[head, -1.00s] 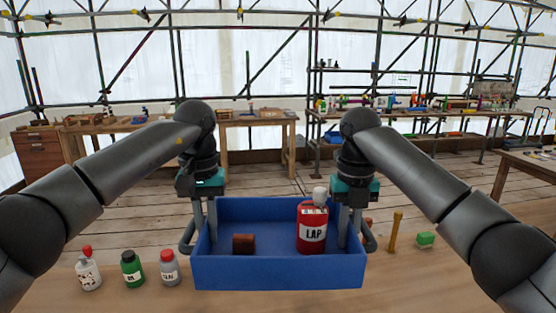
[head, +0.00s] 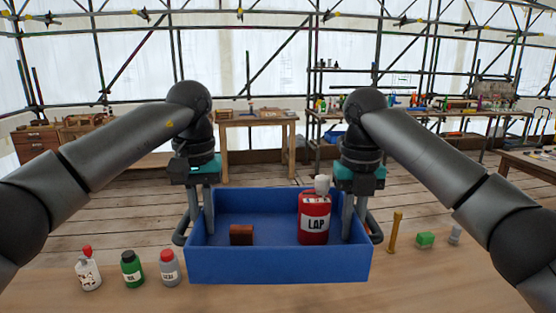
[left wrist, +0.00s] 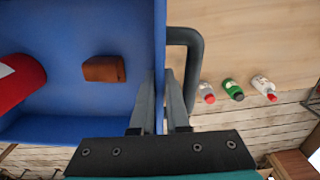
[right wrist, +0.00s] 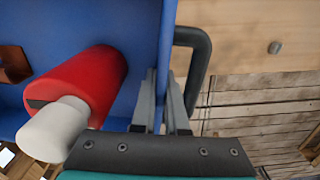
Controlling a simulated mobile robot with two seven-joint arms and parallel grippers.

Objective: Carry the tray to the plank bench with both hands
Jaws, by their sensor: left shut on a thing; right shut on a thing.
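The blue tray (head: 278,266) is in the middle of the head view, above the near wooden bench top. It holds a red can labelled LAP (head: 314,222) with a pale cap and a small brown block (head: 241,235). My left gripper (head: 203,228) is shut on the tray's left wall, beside the dark left handle; the wall also shows between its fingers in the left wrist view (left wrist: 160,95). My right gripper (head: 352,230) is shut on the right wall, beside the right handle (right wrist: 200,70). The tray looks about level. Which bench is the plank bench I cannot tell.
On the near bench top (head: 300,298) stand a white bottle (head: 88,272), a green bottle (head: 132,270) and a grey bottle (head: 170,268) at left. Benches (head: 258,121) stand beyond open plank floor.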

